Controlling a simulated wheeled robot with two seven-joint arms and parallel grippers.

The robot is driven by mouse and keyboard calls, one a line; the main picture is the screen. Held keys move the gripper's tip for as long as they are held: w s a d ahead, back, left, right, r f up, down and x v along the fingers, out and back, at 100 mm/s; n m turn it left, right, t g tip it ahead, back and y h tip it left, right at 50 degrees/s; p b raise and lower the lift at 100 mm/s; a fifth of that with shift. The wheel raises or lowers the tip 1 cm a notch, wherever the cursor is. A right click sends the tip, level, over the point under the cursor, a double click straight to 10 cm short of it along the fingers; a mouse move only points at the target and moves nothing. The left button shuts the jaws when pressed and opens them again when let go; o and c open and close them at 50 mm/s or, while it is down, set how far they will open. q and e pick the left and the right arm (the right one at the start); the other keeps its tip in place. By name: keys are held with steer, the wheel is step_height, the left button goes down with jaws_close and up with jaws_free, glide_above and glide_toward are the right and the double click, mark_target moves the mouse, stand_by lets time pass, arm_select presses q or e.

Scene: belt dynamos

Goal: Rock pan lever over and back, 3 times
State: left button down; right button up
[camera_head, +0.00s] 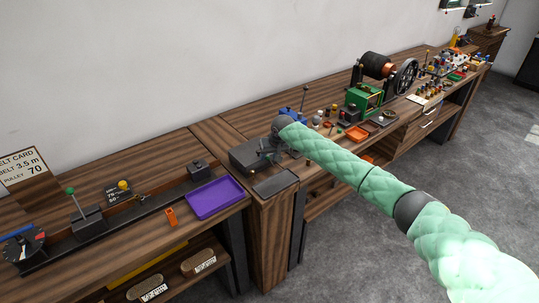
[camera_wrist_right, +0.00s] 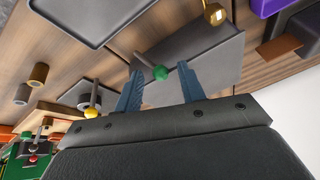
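A short lever with a round green knob (camera_wrist_right: 160,73) rises from a dark grey box (camera_wrist_right: 205,58) in the right wrist view. No label shows whether it is the pan lever. My right gripper (camera_wrist_right: 160,85) is open, with one blue-grey finger on each side of the knob and gaps between. In the head view my right gripper (camera_head: 279,150) is over the grey box (camera_head: 247,156), and the lever there is hard to make out. A brass knob (camera_wrist_right: 215,14) sits by the box. My left gripper is not in view.
A flat grey tray (camera_head: 275,184) lies in front of the box, and a purple tray (camera_head: 214,198) is to the left. A lever with a green knob (camera_head: 71,190) stands at far left. A green-framed machine (camera_head: 364,97) and several small parts crowd the right.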

steer(key=shift+c, duration=0.2)
jaws_close()
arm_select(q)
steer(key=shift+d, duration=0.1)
